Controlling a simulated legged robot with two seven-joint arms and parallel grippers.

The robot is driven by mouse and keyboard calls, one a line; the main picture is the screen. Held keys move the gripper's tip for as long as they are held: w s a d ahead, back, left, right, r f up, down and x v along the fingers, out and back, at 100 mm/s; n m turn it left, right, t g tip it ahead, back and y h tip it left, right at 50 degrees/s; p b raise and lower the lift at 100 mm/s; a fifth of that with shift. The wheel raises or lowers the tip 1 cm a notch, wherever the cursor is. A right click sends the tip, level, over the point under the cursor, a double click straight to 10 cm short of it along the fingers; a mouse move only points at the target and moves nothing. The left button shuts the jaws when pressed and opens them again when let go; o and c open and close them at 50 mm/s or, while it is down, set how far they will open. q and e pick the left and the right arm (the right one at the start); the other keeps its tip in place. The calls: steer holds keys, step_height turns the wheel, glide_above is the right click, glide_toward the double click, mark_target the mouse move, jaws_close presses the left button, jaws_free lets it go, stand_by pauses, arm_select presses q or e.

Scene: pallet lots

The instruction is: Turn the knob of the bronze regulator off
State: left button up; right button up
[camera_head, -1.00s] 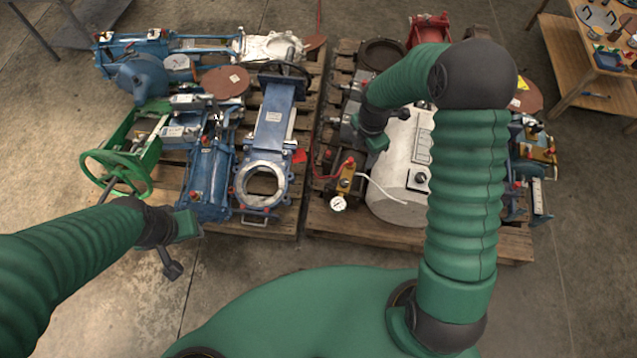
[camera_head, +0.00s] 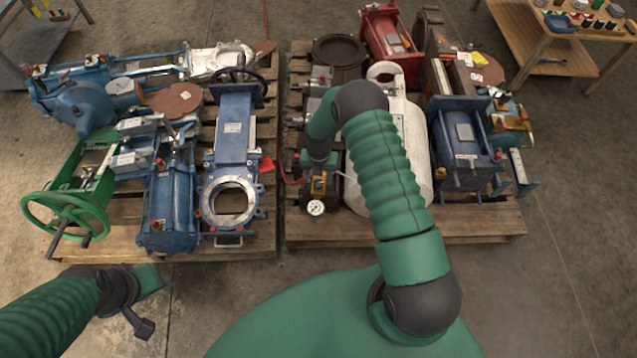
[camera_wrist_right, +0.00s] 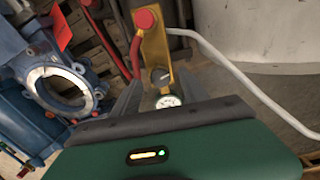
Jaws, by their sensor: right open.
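The bronze regulator (camera_head: 319,184) stands on the right pallet, partly covered by my right gripper in the head view. Its white-faced gauge (camera_head: 316,207) faces me. In the wrist view the regulator (camera_wrist_right: 156,46) is a gold-coloured block with a red cap (camera_wrist_right: 146,19), a red hose and a white hose. Its dark knob (camera_wrist_right: 160,76) sits just above the gauge (camera_wrist_right: 168,101). My right gripper (camera_wrist_right: 158,88) is open, with one finger on each side of the knob; contact is not visible. My left gripper (camera_head: 143,300) is low at the left, away from the regulator; its jaws are unclear.
A white cylindrical tank (camera_head: 412,135) stands right of the regulator. A blue gate valve (camera_head: 232,150) and a green handwheel (camera_head: 66,215) sit on the left pallet (camera_head: 120,240). A narrow floor gap separates the pallets. The floor in front is mostly clear.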

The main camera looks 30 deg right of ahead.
step_height(320, 180, down, 2)
steer(key=shift+f, duration=0.2)
jaws_close()
